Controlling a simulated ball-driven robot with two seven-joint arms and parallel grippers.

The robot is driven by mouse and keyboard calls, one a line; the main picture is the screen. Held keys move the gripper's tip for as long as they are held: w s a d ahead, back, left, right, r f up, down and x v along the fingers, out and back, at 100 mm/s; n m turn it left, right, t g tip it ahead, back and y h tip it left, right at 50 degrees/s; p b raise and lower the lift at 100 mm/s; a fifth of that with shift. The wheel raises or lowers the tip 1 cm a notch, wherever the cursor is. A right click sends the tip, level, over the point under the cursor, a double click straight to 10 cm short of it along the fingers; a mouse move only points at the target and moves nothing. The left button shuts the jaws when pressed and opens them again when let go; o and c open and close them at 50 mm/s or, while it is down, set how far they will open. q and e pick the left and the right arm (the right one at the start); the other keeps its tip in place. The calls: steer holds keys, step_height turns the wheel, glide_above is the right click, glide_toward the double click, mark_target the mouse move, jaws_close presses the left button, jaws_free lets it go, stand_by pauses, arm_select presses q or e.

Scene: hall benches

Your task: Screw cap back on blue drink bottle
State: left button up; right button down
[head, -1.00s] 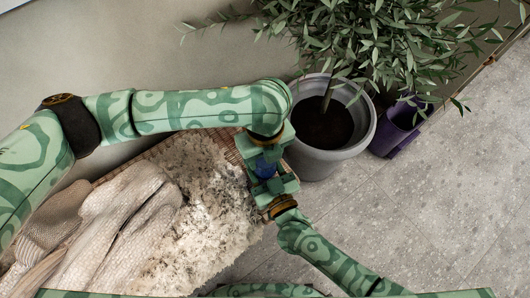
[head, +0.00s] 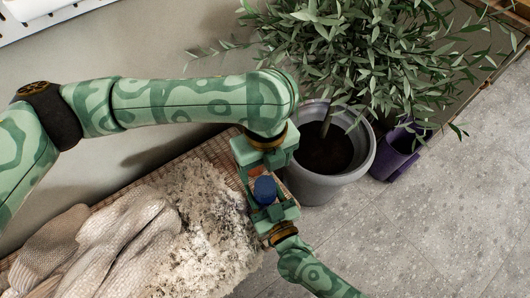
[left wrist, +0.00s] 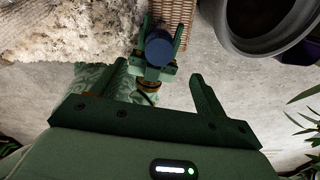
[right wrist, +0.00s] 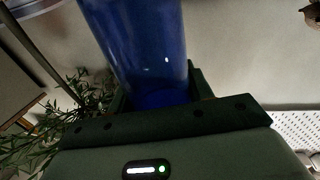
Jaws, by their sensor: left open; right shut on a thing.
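The blue bottle (head: 265,190) is held upright in my right gripper (head: 275,212), whose jaws are around its body. Its dark blue round top shows from above in the head view and in the left wrist view (left wrist: 159,47). I cannot tell the cap from the bottle there by colour. The right wrist view shows the bottle's translucent blue side (right wrist: 145,45) close up, with its upper end out of frame. My left gripper (head: 260,170) is open and empty, just beyond the bottle in the head view. Its fingers are apart from the bottle in the left wrist view.
A woven bench (head: 222,150) holds a shaggy pale throw (head: 205,215) and a cream knitted blanket (head: 110,250). A grey pot (head: 360,165) with a leafy plant (head: 370,55) stands close right of my grippers. A purple pot (head: 400,155) is beside it. Floor at right is clear.

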arm_select(q)
step_height(320, 180, up, 4)
steer(key=shift+r, duration=0.1)
arm_select(e)
steer(key=c, duration=0.5)
jaws_free()
